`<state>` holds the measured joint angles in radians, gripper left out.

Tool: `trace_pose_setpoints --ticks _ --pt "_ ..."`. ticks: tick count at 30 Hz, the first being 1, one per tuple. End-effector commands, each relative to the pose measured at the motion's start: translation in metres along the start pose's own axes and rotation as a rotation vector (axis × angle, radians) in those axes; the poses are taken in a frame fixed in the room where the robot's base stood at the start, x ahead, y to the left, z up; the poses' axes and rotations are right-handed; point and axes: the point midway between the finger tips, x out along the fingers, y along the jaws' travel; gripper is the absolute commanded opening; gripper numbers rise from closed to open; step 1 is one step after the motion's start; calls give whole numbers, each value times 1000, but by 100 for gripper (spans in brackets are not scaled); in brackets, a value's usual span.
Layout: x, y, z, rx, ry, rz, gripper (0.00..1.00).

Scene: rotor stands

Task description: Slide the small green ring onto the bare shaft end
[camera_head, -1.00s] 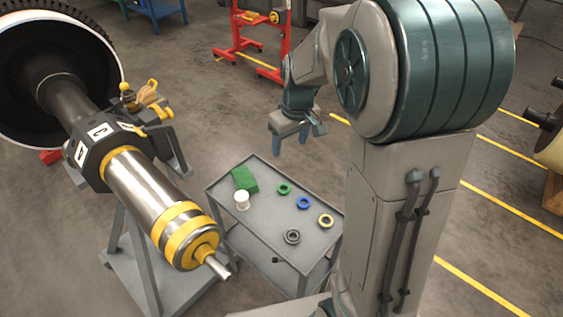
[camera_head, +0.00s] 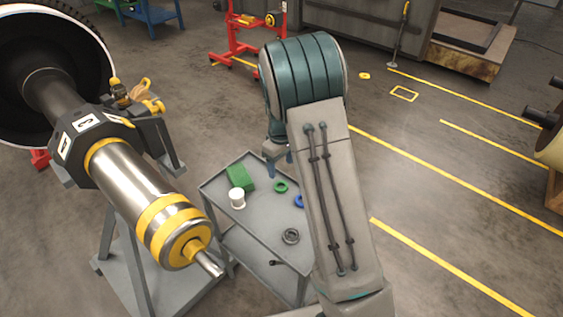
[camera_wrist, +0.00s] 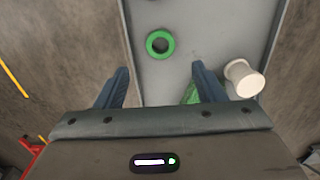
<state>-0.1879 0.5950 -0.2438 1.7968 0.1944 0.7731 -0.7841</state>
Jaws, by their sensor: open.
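The small green ring (camera_head: 281,187) lies flat on the top of the grey cart. It also shows in the wrist view (camera_wrist: 160,44), ahead of my fingertips and roughly between their lines. My gripper (camera_wrist: 162,74) is open and empty, with blue fingers apart. In the head view my gripper (camera_head: 278,166) is partly hidden behind my arm, above the cart's far side. The bare shaft end (camera_head: 211,264) is a thin metal stub sticking out of the yellow-banded rotor (camera_head: 150,205) at lower left, with nothing on it.
The cart (camera_head: 262,225) also holds a green block (camera_head: 240,178), a white spool (camera_head: 237,198), a dark ring (camera_head: 291,236) and a blue ring (camera_head: 299,201) partly behind my arm. A grey stand (camera_head: 118,250) carries the rotor left of the cart. A red stand (camera_head: 236,45) is farther back.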

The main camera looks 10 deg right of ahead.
Motion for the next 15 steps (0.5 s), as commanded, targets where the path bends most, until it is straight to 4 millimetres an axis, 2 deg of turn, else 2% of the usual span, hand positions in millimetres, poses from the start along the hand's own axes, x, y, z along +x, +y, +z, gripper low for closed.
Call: trace_pose_setpoints --ticks 1,15 --pt "10 0 0 0 -2 -1 63" --pt "77 0 0 1 0 -1 63"
